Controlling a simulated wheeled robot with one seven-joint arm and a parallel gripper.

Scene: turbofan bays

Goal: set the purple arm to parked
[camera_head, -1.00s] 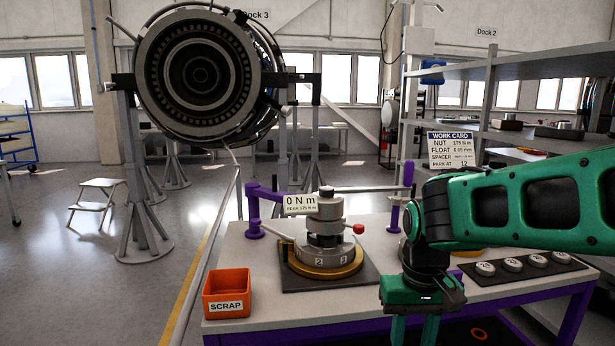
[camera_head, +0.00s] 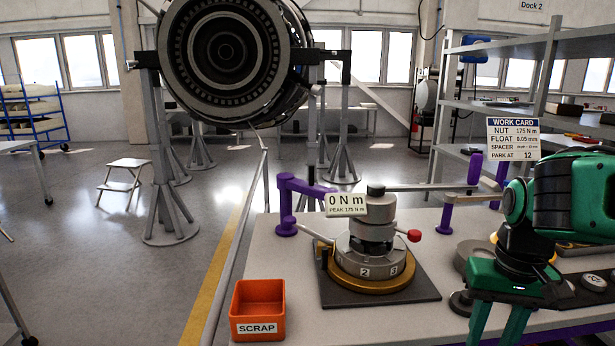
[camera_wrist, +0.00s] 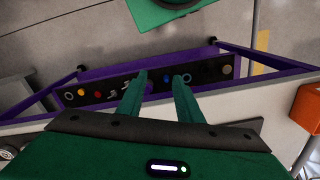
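In the head view a purple arm on a post (camera_head: 287,208) stands at the left back of the bench and reaches right behind a "0 N m, peak 175 N m" readout (camera_head: 346,205). A round grey fixture (camera_head: 368,262) with a brass ring, numbers 2 and 3 and a red-tipped lever stands beside it. A steel bar (camera_head: 430,188) runs right from the fixture's top to an upright purple grip (camera_head: 474,169). A second purple bracket (camera_head: 446,212) stands at the right. My gripper (camera_head: 497,322) is open and empty, right of the fixture; its fingers show in the wrist view (camera_wrist: 159,85).
A work card (camera_head: 513,138) reads "park at 12". An orange scrap bin (camera_head: 258,308) sits at the bench's front left. Round parts and a dark strip of numbered discs (camera_head: 592,282) lie at the right.

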